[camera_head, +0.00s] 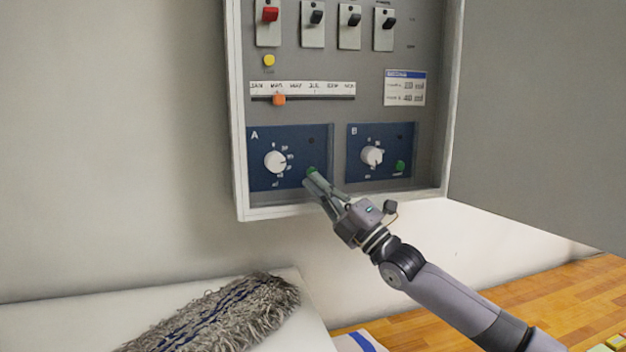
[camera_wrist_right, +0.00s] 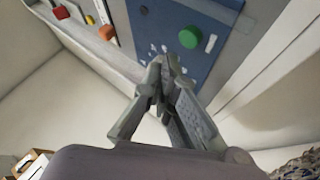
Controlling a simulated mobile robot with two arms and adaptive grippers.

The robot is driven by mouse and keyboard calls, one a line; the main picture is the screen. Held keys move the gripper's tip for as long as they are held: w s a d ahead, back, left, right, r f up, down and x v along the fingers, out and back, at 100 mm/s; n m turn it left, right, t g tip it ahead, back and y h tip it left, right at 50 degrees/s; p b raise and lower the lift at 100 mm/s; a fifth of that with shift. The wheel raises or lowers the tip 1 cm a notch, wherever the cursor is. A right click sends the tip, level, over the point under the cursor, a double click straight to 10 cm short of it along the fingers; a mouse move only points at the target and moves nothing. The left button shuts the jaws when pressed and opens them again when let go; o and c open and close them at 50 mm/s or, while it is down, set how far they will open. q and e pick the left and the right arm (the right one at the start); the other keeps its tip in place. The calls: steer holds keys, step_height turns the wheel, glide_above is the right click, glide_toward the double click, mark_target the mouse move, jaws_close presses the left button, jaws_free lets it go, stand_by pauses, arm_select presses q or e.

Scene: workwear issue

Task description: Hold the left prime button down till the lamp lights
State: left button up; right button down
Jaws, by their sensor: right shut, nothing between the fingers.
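The left prime button (camera_head: 312,170) is a green round button at the lower right of blue panel A (camera_head: 262,178). A small round lamp (camera_head: 311,141) above it is dark. My right gripper (camera_head: 309,179) is shut and empty, its fingertips at the button's lower edge. In the right wrist view the green button (camera_wrist_right: 190,37) shows just beyond the shut fingertips (camera_wrist_right: 167,60). I cannot tell whether they touch it. My left gripper is not in view.
Panel B (camera_head: 356,178), right of panel A, has its own green button (camera_head: 400,166) and white knob (camera_head: 372,156). Panel A's white knob (camera_head: 275,162) is left of my fingertips. The open cabinet door (camera_head: 540,110) stands at right. A grey fluffy duster (camera_head: 225,315) lies below.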

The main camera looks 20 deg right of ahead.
steer(key=shift+w, duration=0.65)
stand_by(0.5)
stand_by(0.5)
steer(key=shift+w, duration=0.4)
steer(key=shift+w, duration=0.4)
stand_by(0.6)
steer(key=shift+s+b, duration=0.15)
steer(key=shift+b, duration=0.15)
stand_by(1.6)
steer(key=shift+s, duration=0.7)
